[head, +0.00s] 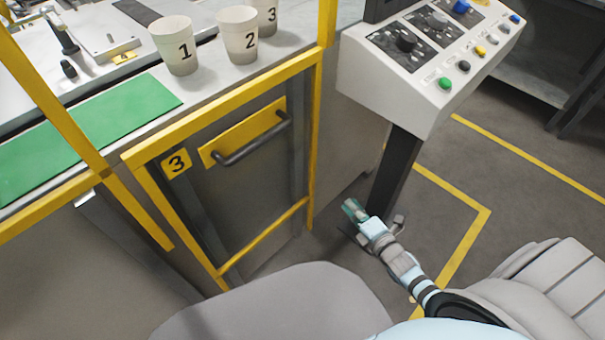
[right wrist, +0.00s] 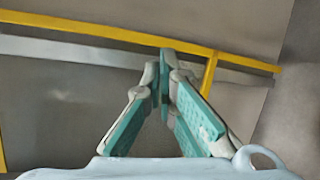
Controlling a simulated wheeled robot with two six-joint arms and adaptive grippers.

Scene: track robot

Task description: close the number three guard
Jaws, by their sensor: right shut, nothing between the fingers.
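The number three guard is a grey panel in a yellow frame (head: 228,93), with a yellow plate marked 3 (head: 177,163). A dark bar handle (head: 252,140) sits on a yellow strip near its top. Whether the guard stands slightly ajar or flush is hard to tell. My right gripper (head: 351,209) is low, to the right of the guard and apart from its handle, near the foot of the console post. Its fingertips (right wrist: 166,58) are together and empty in the right wrist view, with a yellow bar (right wrist: 90,32) beyond them. My left gripper is not in view.
A control console (head: 435,65) stands on a dark post (head: 393,180) close to my right gripper. Cups marked 1 (head: 174,48), 2 (head: 238,37) and 3 (head: 267,16) stand on the counter beside a green mat (head: 95,128). Open floor (head: 525,185) with yellow lines lies right.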

